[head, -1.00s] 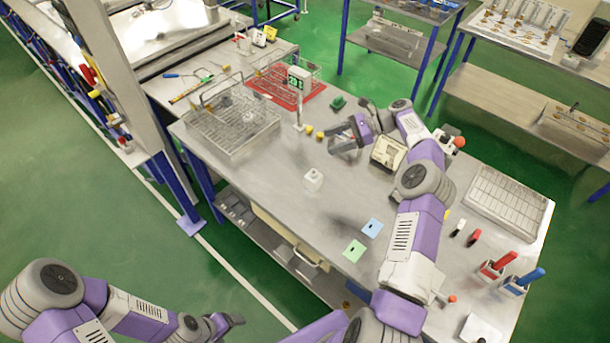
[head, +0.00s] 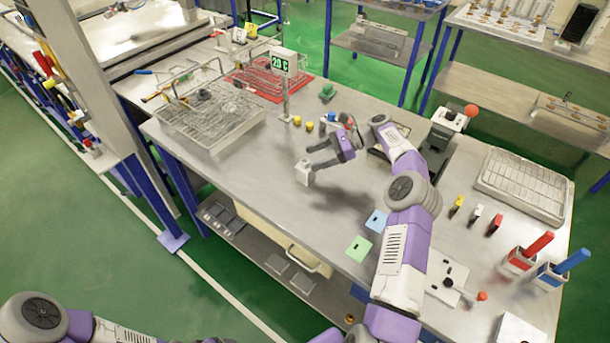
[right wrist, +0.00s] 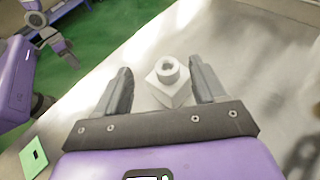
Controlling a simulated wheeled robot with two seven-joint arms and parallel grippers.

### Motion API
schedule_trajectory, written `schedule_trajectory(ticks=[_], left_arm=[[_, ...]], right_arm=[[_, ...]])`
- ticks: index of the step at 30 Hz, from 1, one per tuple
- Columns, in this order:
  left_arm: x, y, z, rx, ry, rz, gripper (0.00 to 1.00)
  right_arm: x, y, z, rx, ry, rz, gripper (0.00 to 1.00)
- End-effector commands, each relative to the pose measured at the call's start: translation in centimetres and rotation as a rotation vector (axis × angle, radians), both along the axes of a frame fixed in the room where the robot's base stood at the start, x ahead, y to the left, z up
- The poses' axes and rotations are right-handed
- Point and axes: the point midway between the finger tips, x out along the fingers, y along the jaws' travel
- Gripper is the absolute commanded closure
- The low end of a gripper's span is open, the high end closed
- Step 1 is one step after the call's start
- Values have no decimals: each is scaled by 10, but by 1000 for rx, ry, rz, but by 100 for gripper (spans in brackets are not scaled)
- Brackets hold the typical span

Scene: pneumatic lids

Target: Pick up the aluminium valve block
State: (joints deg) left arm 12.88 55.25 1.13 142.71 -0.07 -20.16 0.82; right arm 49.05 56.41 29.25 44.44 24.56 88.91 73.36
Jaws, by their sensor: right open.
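The aluminium valve block (head: 304,175) is a small pale cube with a round port on top. It stands on the steel table, left of my right arm. My right gripper (head: 311,161) reaches to it from the right in the head view, with its fingertips close to the block. In the right wrist view my right gripper (right wrist: 160,70) is open, and the block (right wrist: 170,94) shows between its two fingers, closer to the right one. I cannot tell whether a finger touches it. My left arm is cut off at the bottom left, its gripper out of sight.
A wire basket (head: 170,118) and a red tray (head: 240,78) stand at the back left, beside a display post (head: 284,65). Blue (head: 376,221) and green (head: 358,249) cards lie in front. The table front-left of the block is clear.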

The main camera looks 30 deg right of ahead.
Motion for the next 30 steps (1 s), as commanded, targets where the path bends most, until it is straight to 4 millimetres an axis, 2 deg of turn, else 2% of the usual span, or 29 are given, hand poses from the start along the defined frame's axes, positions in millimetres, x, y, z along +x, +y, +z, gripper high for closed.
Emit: schedule_trajectory(ticks=[12,21,23,30], left_arm=[[0,0,-9,0,0,0,20],[0,0,-10,0,0,0,20],[0,0,-10,0,0,0,20],[0,0,-10,0,0,0,20]], right_arm=[[23,42,-27,1,0,2,30],[25,48,-29,0,-1,-1,30],[25,48,-29,0,-1,-1,36],[25,48,-29,-1,0,-1,73]])
